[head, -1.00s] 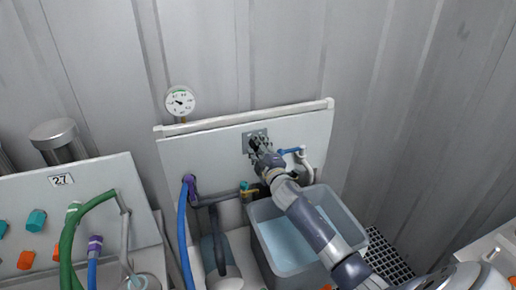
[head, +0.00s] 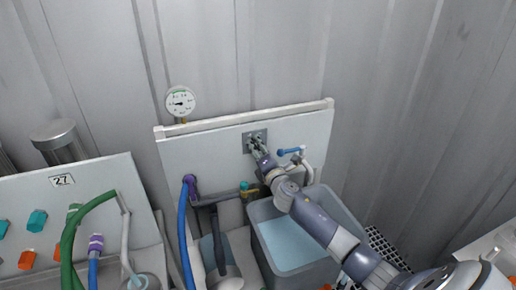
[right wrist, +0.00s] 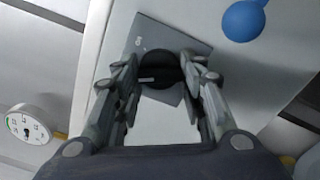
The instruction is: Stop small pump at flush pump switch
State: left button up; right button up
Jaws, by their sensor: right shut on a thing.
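The flush pump switch is a round black knob (right wrist: 168,72) on a grey metal plate (right wrist: 150,32) on the white panel. In the right wrist view a white mark on the knob points left, and a small label, seemingly "ON", is on the plate. My right gripper (right wrist: 168,78) is shut on the knob, one finger on each side. In the head view my right gripper (head: 258,146) reaches the switch plate (head: 247,136) from the lower right and hides most of the knob. The small pump cannot be clearly identified. My left gripper is not in view.
A pressure gauge (head: 181,101) stands above the panel's left corner. A blue valve handle (head: 290,151) is close right of my gripper. A grey tub (head: 328,275) with water is below my arm. Blue and green hoses are at the left.

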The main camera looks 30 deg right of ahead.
jog(key=shift+n, duration=0.4)
jog(key=shift+d, duration=0.1)
jog(key=o, duration=1.1)
jog(key=shift+c, duration=0.2)
jog(key=v, duration=1.2)
